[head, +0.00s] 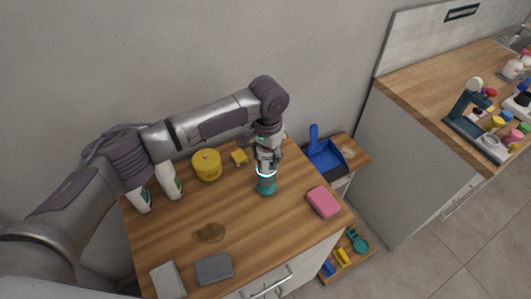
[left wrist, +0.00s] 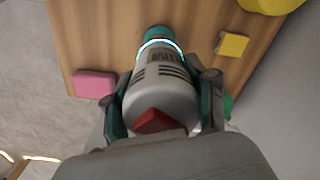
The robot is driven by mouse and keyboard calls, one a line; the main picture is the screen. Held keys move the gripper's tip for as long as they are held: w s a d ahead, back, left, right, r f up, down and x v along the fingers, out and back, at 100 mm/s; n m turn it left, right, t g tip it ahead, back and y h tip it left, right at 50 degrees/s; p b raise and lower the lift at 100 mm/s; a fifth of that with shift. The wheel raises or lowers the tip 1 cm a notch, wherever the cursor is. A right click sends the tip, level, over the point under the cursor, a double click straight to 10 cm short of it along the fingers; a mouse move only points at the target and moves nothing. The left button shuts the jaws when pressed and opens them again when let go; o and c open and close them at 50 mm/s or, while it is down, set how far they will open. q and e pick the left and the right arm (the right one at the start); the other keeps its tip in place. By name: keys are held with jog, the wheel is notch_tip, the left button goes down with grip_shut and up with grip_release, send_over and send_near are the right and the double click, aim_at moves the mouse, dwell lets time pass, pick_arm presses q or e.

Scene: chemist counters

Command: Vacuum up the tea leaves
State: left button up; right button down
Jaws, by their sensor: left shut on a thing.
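My left gripper (head: 268,152) is shut on a handheld vacuum (head: 266,187), which is upright with its teal end down at the wooden counter top. I cannot tell whether that end touches the wood. In the left wrist view the gripper's fingers (left wrist: 162,108) clasp both sides of the vacuum's grey-white body (left wrist: 158,75), which has a glowing ring and a red part. A flat dark brown patch (head: 209,233), likely the tea leaves, lies on the counter, left of and nearer than the vacuum. My right gripper is not in view.
A pink sponge (head: 324,202) lies right of the vacuum. A yellow pot (head: 207,165) and yellow sponge (head: 239,157) stand behind left. Two white bottles (head: 168,182) are at the left edge. Grey blocks (head: 214,268) lie at the front. A blue dustpan (head: 326,157) is at right.

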pick_arm(q)
jog(key=s+d+p, duration=0.2)
jog(key=s+p, duration=0.1)
jog(key=shift+r, duration=0.1)
dwell(0.3)
dwell(0.4)
notch_tip(320, 180, up, 9)
jog(key=p, duration=0.2)
jog(key=shift+p, duration=0.3)
dwell(0.6)
